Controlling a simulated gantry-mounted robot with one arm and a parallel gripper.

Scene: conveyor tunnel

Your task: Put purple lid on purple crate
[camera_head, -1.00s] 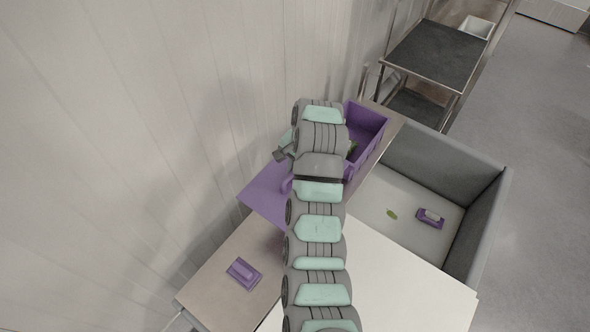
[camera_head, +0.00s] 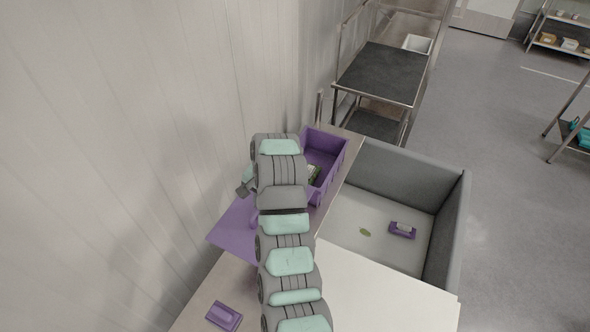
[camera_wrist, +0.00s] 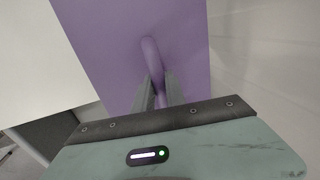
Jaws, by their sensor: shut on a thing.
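The purple lid (camera_head: 234,230) is a flat sheet with a loop handle, held tilted at the left of my arm in the head view. In the wrist view the lid (camera_wrist: 110,35) fills the middle, and my gripper (camera_wrist: 161,85) is shut on its handle (camera_wrist: 151,55). In the head view my arm hides the gripper and part of the lid. The purple crate (camera_head: 335,160) stands open beyond the arm, to the upper right of the lid. Something green (camera_head: 314,172) lies inside it. My arm covers the crate's near left part.
A pale table (camera_head: 385,290) lies in front, with a small purple object (camera_head: 224,316) on it. A grey bin (camera_head: 455,225) at right holds a purple-and-white item (camera_head: 402,230) and a green piece (camera_head: 365,232). A wall (camera_head: 130,150) is close on the left. A dark-topped cart (camera_head: 383,72) stands behind.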

